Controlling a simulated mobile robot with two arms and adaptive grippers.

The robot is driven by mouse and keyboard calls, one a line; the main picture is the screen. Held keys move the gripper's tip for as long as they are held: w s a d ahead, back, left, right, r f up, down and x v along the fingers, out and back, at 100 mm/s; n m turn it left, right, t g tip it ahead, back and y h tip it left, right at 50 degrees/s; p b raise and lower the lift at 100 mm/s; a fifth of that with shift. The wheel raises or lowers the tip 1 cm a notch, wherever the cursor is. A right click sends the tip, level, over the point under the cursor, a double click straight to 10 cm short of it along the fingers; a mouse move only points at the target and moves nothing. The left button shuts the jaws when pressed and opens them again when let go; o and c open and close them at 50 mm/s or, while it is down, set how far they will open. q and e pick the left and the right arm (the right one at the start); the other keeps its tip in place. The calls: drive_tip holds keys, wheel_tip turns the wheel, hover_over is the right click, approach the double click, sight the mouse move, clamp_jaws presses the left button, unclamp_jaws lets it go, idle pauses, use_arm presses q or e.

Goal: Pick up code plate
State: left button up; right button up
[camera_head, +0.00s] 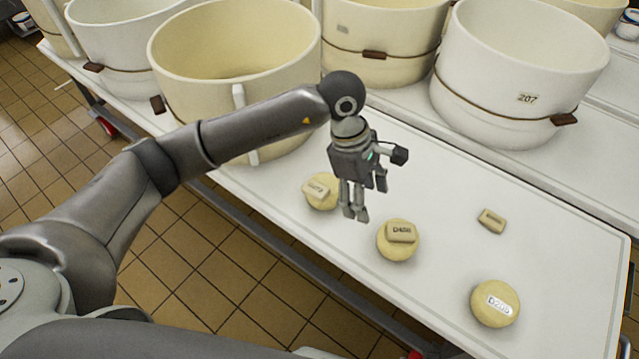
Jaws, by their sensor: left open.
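One beige plate (318,188) rests on a round yellow piece at the left. A second plate (401,232), marked with a code, lies on the middle round piece. A white plate (499,304) lies on the round piece at the lower right. Another beige plate (491,221) lies alone on the bare table. My left gripper (355,215) points down, open and empty, between the left and middle round pieces, above the table. My right gripper is not in view.
Large cream vats (515,75) with dark bands stand along the back of the white table (560,270). One bears the number 207. The table's front edge runs diagonally above a brown tiled floor (200,265). The table's right part is mostly clear.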

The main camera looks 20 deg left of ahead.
use_arm(q)
drive_tip(key=w+a+r+t+y, duration=0.2)
drive_tip(key=w+a+y, duration=0.3)
drive_tip(key=a, duration=0.5)
hover_over(316, 188)
drive_tip(key=d, duration=0.1)
drive_tip(key=f, duration=0.5)
drive_tip(key=shift+s+f+b, duration=0.25)
drive_tip(key=shift+f+b, duration=0.1)
drive_tip(key=f, duration=0.4)
drive_tip(key=shift+w+a+f, duration=0.15)
drive_tip(key=shift+a, duration=0.2)
drive_tip(key=shift+f, duration=0.3)
drive_tip(key=shift+a, duration=0.1)
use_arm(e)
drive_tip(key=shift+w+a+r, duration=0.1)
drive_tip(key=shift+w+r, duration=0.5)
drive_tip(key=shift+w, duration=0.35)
use_arm(q)
drive_tip(key=c, duration=1.2)
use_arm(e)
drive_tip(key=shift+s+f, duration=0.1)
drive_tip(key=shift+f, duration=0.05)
